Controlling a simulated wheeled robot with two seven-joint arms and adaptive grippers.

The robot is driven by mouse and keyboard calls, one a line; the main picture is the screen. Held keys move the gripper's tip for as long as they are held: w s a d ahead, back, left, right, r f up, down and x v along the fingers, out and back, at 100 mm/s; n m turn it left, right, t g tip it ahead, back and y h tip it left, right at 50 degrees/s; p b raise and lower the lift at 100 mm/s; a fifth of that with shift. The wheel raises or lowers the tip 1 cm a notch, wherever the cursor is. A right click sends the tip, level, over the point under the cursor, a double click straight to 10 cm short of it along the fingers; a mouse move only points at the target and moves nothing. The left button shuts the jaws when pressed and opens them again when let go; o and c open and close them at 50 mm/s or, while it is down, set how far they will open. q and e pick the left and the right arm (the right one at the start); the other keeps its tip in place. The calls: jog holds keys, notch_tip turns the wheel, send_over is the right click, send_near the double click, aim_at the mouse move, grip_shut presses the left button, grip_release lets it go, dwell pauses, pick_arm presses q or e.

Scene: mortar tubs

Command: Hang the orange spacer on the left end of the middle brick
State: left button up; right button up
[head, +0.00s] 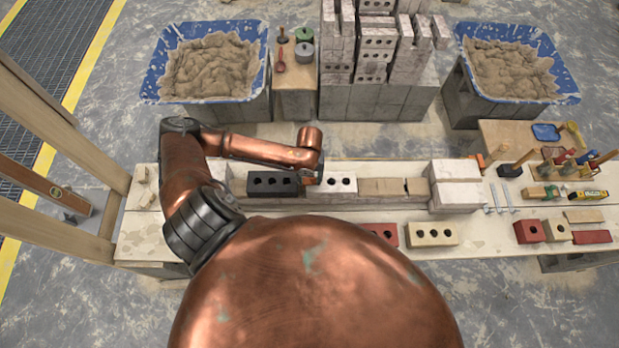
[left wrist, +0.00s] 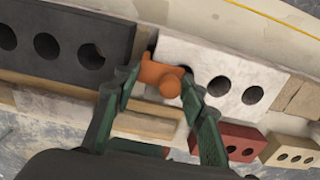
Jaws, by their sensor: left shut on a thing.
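The orange spacer (left wrist: 163,76) sits between the green fingers of my left gripper (left wrist: 157,84) in the left wrist view; the gripper is shut on it. The spacer is at the left end of the white three-hole middle brick (left wrist: 222,78), beside the gap to the dark brick (left wrist: 60,40). I cannot tell whether it touches the brick. In the head view the white brick (head: 340,183) lies in the row right of the dark brick (head: 272,183). My left gripper (head: 311,179) is over that joint, its fingers mostly hidden by the wrist. My right gripper is not in view.
A brown brick (head: 394,188) and stacked pale blocks (head: 455,185) continue the row rightward. Red (head: 382,233) and tan (head: 432,234) bricks lie in front. Tools, including a hammer (head: 512,168), lie at the right. Mortar tubs (head: 262,75) stand behind.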

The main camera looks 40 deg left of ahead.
pick_arm(q)
jog(key=shift+f, duration=0.2)
jog(key=o, duration=1.2)
jog(key=shift+o, duration=0.2)
notch_tip(320, 180, up, 12)
